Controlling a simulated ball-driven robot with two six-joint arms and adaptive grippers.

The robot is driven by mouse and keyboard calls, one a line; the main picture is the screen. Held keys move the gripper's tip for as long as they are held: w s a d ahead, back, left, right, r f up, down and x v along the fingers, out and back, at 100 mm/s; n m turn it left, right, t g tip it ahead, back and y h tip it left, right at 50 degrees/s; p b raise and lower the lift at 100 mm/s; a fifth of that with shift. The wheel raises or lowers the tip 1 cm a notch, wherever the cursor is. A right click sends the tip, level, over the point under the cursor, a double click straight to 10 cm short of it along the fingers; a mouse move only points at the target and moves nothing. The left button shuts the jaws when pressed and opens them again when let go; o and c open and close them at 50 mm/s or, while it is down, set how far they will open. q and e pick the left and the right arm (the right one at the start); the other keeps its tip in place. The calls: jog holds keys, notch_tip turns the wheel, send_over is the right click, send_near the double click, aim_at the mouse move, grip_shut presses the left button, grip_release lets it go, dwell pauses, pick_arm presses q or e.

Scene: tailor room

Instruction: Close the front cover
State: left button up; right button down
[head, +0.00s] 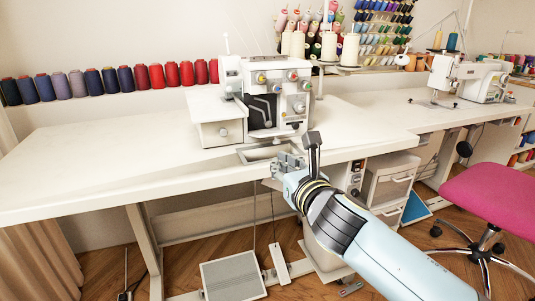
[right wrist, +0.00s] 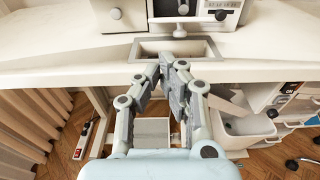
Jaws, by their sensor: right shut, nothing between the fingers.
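A white overlock sewing machine (head: 277,82) stands on the white table. Its front shows a dark open area (head: 262,108) with metal parts inside. In the right wrist view only the machine's lower front (right wrist: 190,12) shows, at the top edge. My right gripper (head: 298,148) is in front of the table's edge, below and to the right of the machine, apart from it. My left gripper is not in view.
The white table (head: 100,160) has free room to the left. Thread spools (head: 110,82) line the wall. A second sewing machine (head: 470,78) and a pink chair (head: 490,205) are at the right. A pedal (head: 233,277) lies on the floor.

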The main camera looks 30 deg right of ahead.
aim_at(269, 164)
jog(key=b+x, duration=0.1)
jog(key=x, duration=0.7)
jog(key=shift+w+d+f, duration=0.1)
jog(key=shift+d, duration=0.1)
